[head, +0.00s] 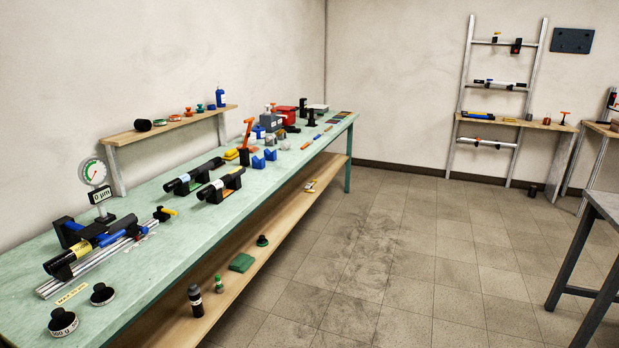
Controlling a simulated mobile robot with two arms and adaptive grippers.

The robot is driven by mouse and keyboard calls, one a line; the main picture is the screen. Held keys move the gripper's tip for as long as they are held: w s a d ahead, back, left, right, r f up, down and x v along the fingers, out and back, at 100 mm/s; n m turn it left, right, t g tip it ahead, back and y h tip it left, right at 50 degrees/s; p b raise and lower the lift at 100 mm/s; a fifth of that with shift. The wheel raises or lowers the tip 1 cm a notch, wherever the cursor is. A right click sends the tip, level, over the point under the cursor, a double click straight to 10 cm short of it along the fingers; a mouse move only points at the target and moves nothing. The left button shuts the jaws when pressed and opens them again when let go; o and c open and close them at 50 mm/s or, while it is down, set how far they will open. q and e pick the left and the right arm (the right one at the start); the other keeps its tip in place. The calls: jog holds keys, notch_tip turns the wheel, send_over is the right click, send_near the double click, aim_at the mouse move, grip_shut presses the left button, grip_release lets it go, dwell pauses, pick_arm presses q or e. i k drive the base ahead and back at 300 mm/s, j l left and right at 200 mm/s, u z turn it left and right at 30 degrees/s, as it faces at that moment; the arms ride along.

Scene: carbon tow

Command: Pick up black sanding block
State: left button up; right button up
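I cannot tell for certain which dark item is the black sanding block. Several small dark things stand on the long pale green workbench (190,245), too small to identify at the far end. A rounded black item (143,125) lies on the wooden wall shelf (170,124) above the bench. A dark upright item (312,117) stands near the bench's far end. Neither of my grippers shows in the head view.
Aluminium rails with a black tube (70,246) lie at the near left. Two black round pieces, one (63,321) nearest me, sit by the bench edge. A green block (242,262) lies on the lower shelf. Floor (400,270) is clear; a grey table (602,205) stands right.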

aim_at(218, 161)
jog(key=i+u, duration=0.1)
jog(key=i, duration=0.75)
jog(key=i+l+u, duration=0.1)
jog(key=i, duration=0.8)
jog(key=i+l+u, duration=0.1)
jog(key=i+u, duration=0.35)
jog(key=i+l+u, duration=0.2)
jog(key=u, duration=0.2)
jog(key=i+l+u, duration=0.25)
jog(key=u, duration=0.2)
jog(key=i+l+u, duration=0.2)
jog(key=l+u, duration=0.25)
jog(key=i+l+u, duration=0.25)
jog(key=l, duration=0.25)
jog(key=l+u, duration=0.25)
jog(key=l, duration=0.25)
jog(key=k+u, duration=0.1)
jog(key=k, duration=0.25)
